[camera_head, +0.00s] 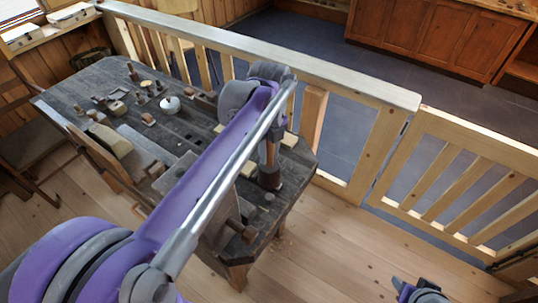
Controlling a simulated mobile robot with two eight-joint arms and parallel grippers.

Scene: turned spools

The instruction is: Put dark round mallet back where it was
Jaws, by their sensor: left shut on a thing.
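The dark round mallet (270,179) is at the right end of the dark workbench (293,172), upright with its head down and its brownish handle up. I cannot tell whether the head touches the bench top. My left gripper (270,148) is above the head, shut on the mallet; my purple arm hides most of its fingers. A part of my right arm or gripper (422,292) shows at the bottom right edge, far from the bench, with its jaws unclear.
A white round-bodied thing (170,104) and several small wooden tools lie on the bench's left half. A pale wooden railing (330,80) runs close behind the bench. A slatted gate (460,185) stands right. The plank floor (340,250) is clear at front right.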

